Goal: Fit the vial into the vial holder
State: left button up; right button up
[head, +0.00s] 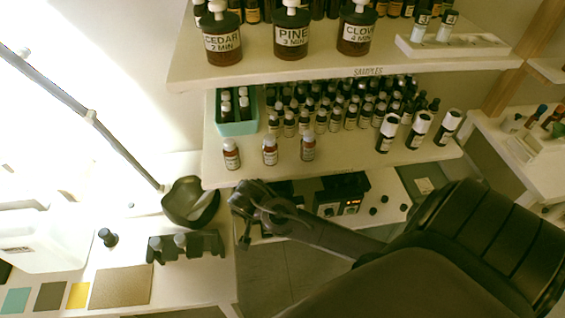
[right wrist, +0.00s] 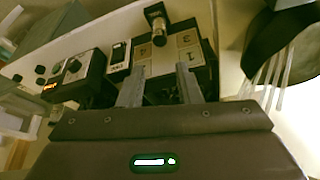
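My right gripper (head: 243,207) reaches in from the right, just below the lower shelf. In the right wrist view its two fingers (right wrist: 158,78) are apart with nothing between them. Which of these vials the task means, I cannot tell. My left gripper is not in view.
Shelves (head: 340,152) with several bottles stand above my right gripper. A dark lamp head (head: 191,203) on a thin arm hangs close to its left. A device with a red display (head: 340,202) sits behind my right arm. Flat colour swatches (head: 50,296) lie at the lower left.

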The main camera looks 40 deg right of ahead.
jog(key=s+d+f+n+g+y, duration=0.1)
jog(key=s+f+n, duration=0.2)
jog(key=f, duration=0.8)
jog(key=s+d+f+n, duration=0.15)
jog(key=s+f, duration=0.25)
jog(key=f, duration=0.7)
jog(key=s+a+f+n, duration=0.1)
jog(key=s+f+n, duration=0.1)
jog(key=s+f, duration=0.3)
jog(key=s+a+f+n+y, duration=0.1)
jog(key=s+f, duration=0.5)
jog(key=s, duration=0.6)
jog(key=s+a+f+n+g+y, duration=0.1)
jog(key=s+f+n, duration=0.3)
jog(key=s, duration=0.5)
notch_tip(320, 180, down, 2)
jog(key=shift+a+f, duration=0.1)
jog(key=shift+a, duration=0.75)
jog(key=shift+f, duration=0.1)
